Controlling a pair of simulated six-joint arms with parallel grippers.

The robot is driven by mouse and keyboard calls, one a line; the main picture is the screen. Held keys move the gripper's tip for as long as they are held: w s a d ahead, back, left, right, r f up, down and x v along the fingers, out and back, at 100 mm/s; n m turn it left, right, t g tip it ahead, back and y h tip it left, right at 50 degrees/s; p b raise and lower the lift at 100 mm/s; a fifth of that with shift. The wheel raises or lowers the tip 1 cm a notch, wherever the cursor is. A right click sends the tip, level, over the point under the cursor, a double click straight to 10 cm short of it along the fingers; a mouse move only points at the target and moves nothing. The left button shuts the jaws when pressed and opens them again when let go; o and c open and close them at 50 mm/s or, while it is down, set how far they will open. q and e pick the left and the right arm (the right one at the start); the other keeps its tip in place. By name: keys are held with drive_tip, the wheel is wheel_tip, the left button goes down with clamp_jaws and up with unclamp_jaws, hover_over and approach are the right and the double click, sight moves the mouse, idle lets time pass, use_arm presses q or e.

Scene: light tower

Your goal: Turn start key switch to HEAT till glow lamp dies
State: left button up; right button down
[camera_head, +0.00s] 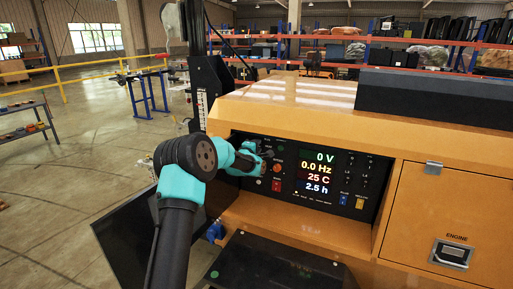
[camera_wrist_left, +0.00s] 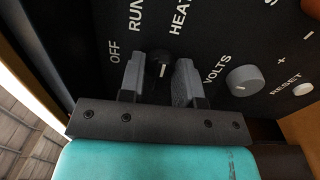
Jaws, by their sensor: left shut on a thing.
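The start key switch (camera_wrist_left: 160,66) is a dark round knob with a white mark, on the black panel under the labels OFF, RUN and HEAT. Its mark points roughly up in the left wrist view; I cannot tell exactly which label it meets. My left gripper (camera_wrist_left: 158,84) has one finger on each side of the knob and is shut on it. In the head view my left gripper (camera_head: 264,160) is at the left end of the control panel (camera_head: 325,205), and the arm hides the switch. I cannot pick out the glow lamp. My right gripper is not in view.
A grey VOLTS knob (camera_wrist_left: 245,80) and a pale RESET button (camera_wrist_left: 303,90) are right of the fingers. The display (camera_head: 317,172) reads 0 V, 0.0 Hz, 25 C and 2.5 h. An orange round button (camera_head: 277,167) is close beside the gripper. The orange housing (camera_head: 290,108) overhangs the panel.

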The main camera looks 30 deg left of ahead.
use_arm(q)
drive_tip(key=shift+m, duration=0.4)
drive_tip(key=o, duration=0.5)
drive_tip(key=shift+o, duration=0.2)
drive_tip(key=shift+s, duration=0.15)
drive_tip(key=s+d, duration=0.2)
drive_tip(key=s, duration=1.5)
